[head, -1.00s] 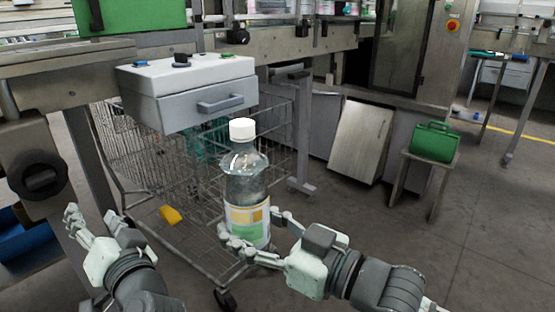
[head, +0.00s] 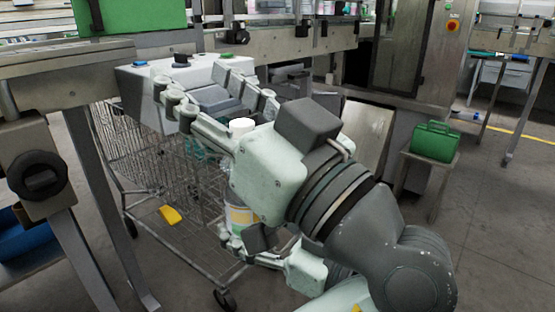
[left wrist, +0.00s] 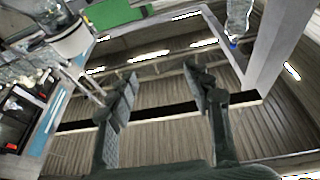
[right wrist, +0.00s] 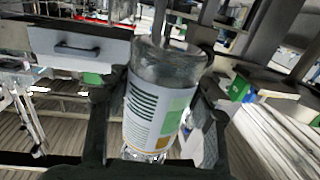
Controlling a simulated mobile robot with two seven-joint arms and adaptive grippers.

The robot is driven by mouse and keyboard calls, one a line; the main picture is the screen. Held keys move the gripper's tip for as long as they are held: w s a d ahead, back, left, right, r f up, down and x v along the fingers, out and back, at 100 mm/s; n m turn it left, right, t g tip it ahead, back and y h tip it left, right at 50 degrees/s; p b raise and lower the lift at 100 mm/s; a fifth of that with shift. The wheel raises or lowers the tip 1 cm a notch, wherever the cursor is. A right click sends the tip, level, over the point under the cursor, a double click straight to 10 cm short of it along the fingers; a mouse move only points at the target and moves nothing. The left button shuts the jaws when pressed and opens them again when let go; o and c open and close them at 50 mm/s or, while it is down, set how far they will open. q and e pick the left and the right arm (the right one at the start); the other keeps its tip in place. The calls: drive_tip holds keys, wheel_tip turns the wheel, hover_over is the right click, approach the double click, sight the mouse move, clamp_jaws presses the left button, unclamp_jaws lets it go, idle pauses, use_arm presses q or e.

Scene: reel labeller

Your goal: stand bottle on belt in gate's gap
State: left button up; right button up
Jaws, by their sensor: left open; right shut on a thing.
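The bottle (head: 240,216) is clear, with a white cap and a white, green and orange label. It is largely hidden behind my left gripper (head: 205,92) in the head view. My right gripper (head: 246,245) is shut on the bottle around its label, off the floor. The bottle also fills the middle of the right wrist view (right wrist: 158,105), between my right fingers. My left gripper is open and empty, nearer the camera than the bottle and over its upper part. Its spread fingers show in the left wrist view (left wrist: 160,82). I cannot make out the gate's gap.
A green case (head: 434,141) sits on a stool at the right.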

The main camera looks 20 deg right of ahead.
use_arm(q)
drive_tip(key=s+d+f+m+g+h, duration=0.1)
drive_tip(key=s+d+f+m+h, duration=0.15)
drive_tip(key=d+f+h, duration=0.45)
use_arm(e)
drive_tip(key=shift+r, duration=0.15)
use_arm(q)
drive_tip(key=shift+y, duration=0.5)
drive_tip(key=x, duration=0.2)
drive_tip(key=f+x, duration=0.1)
drive_tip(key=x, duration=0.4)
drive_tip(key=shift+a+f, duration=0.15)
drive_tip(key=shift+a, duration=0.1)
drive_tip(key=shift+c, duration=0.3)
drive_tip(key=shift+d, duration=0.1)
clamp_jaws()
use_arm(e)
drive_tip(key=shift+s+a, duration=0.1)
drive_tip(key=o, duration=1.8)
